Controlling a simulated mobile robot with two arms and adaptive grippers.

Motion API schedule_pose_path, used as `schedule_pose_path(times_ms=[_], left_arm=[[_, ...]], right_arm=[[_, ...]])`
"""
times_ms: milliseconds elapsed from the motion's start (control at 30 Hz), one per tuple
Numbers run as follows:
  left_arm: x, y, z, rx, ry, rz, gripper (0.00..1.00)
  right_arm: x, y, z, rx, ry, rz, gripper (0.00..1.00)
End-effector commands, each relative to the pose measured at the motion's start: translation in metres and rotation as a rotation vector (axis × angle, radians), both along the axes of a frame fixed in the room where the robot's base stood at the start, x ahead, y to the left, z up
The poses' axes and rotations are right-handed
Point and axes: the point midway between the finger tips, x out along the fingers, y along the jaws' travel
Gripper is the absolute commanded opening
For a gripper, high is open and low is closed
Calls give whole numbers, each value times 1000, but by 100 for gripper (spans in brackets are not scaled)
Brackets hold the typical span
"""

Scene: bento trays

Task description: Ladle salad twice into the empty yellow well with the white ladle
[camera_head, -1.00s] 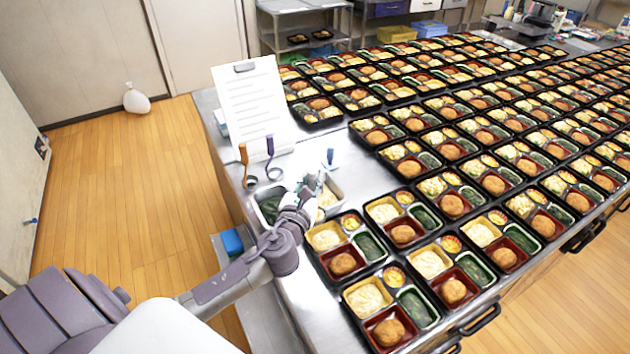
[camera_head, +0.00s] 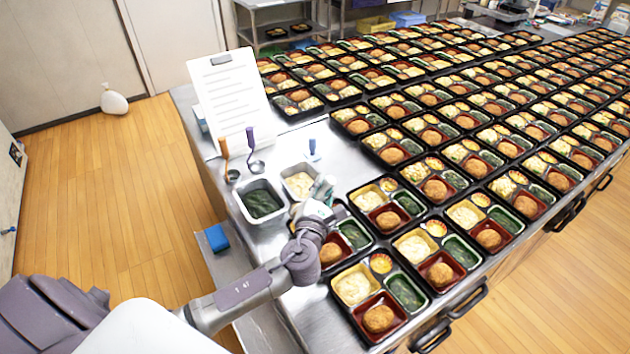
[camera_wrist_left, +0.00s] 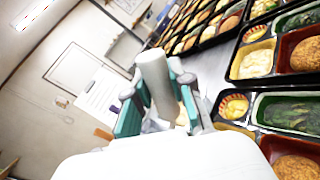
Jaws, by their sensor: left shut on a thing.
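My left gripper (camera_head: 322,195) is shut on the off-white cylindrical handle of the white ladle (camera_wrist_left: 156,85), which stands up between the fingers in the wrist view. The ladle's bowl is hidden, so I cannot tell what it holds. The salad tub (camera_head: 300,183), with pale salad, is just left of the gripper in the head view. My right gripper is out of view.
A tub of dark greens (camera_head: 262,202) sits left of the salad tub. Orange-handled (camera_head: 224,150) and purple-handled (camera_head: 251,138) ladles and a blue-handled item (camera_head: 313,149) stand behind. A clipboard (camera_head: 228,95) leans at the back left. Filled bento trays crowd the right side.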

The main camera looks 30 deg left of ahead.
Motion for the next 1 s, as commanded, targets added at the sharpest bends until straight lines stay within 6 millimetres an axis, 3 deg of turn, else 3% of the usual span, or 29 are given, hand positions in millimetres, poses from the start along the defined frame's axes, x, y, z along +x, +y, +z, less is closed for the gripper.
schedule_pose_path(times_ms=[367, 1000], left_arm=[[7, -28, -20, 233, 59, -1, 0], [17, -62, -60, 625, 161, -1, 0]], right_arm=[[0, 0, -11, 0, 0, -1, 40], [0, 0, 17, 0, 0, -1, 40]])
